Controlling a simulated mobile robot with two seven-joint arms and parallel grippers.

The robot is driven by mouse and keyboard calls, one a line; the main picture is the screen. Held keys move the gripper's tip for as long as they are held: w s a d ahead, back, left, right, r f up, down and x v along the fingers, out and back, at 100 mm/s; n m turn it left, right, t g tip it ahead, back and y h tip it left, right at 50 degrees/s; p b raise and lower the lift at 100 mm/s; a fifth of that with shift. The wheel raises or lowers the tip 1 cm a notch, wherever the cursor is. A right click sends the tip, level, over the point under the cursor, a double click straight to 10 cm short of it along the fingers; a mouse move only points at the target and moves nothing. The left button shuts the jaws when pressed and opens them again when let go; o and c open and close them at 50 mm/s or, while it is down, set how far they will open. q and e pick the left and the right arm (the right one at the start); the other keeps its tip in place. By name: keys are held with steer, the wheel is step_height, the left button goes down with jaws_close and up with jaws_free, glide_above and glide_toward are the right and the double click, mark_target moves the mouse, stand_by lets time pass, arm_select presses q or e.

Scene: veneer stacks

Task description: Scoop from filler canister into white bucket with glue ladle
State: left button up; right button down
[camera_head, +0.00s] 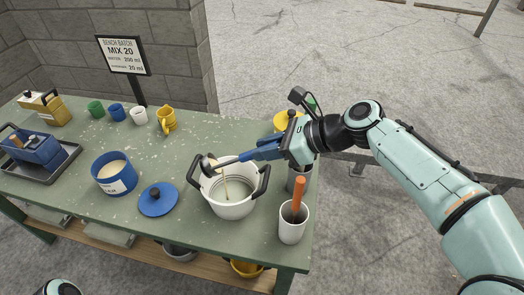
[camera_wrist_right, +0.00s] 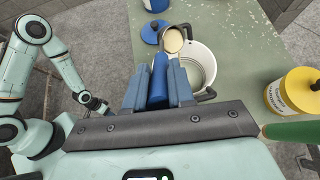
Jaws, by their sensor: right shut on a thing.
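My right gripper (camera_head: 277,149) is shut on the blue handle of the glue ladle (camera_head: 242,156); the handle lies between the fingers in the right wrist view (camera_wrist_right: 158,82). The ladle's metal bowl is over the white bucket (camera_head: 230,209), near its back left rim, and looks tilted. Cream material shows in the bowl (camera_wrist_right: 173,40). A thin pale streak hangs below it inside the bucket. A blue canister (camera_head: 113,187) stands open to the left with cream contents; its label is too small to read surely. My left gripper (camera_wrist_right: 97,105) is small and unclear in the right wrist view.
A blue lid (camera_head: 158,202) lies between canister and bucket. A white cup (camera_head: 292,229) with an orange-handled tool stands at the front right. A yellow canister (camera_wrist_right: 292,92) stands at the right end. Several mugs, a sign (camera_head: 123,55) and a blue caddy (camera_head: 37,147) are farther left.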

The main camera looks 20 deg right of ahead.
arm_select(q)
step_height(320, 180, down, 15)
steer(key=w+a+t+b, duration=0.1)
steer(key=b, duration=1.4)
steer(key=shift+w+f, duration=0.15)
arm_select(e)
steer(key=d+f+m+t+y, duration=0.2)
steer(key=d+f+y, duration=0.2)
steer(key=f, duration=0.4)
steer(key=d+f+m+t+y, duration=0.3)
steer(key=d+f+y, duration=0.2)
steer(key=f, duration=0.3)
steer(key=shift+s+d+m+t, duration=0.15)
steer(key=shift+s+m+t, duration=0.15)
steer(key=shift+s, duration=0.1)
steer(key=shift+f, duration=0.15)
